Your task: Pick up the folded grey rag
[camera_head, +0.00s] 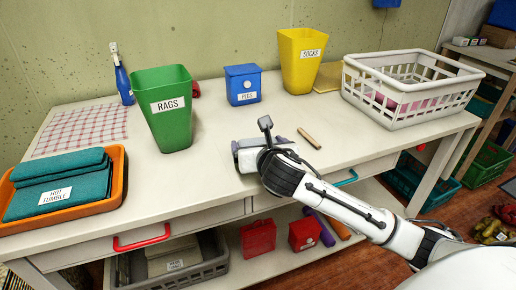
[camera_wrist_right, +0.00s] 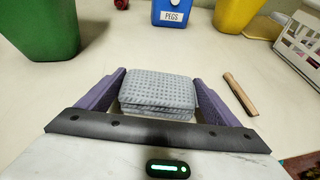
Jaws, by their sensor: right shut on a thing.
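The folded grey rag (camera_wrist_right: 158,92) lies between the two purple fingers of my right gripper (camera_wrist_right: 160,95) in the right wrist view. It is a thick waffle-textured stack of layers, and the fingers are shut on it from both sides. In the head view my right gripper (camera_head: 262,146) is low over the white table, near its front middle. The rag is mostly hidden there behind the gripper and wrist. I cannot tell whether the rag touches the table. My left gripper is in neither view.
A wooden clothes peg (camera_head: 309,138) lies right of the gripper. Behind stand the green rags bin (camera_head: 165,115), blue pegs box (camera_head: 243,84), yellow socks bin (camera_head: 300,62) and white basket (camera_head: 412,88). An orange tray (camera_head: 118,180) with teal towels is at left.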

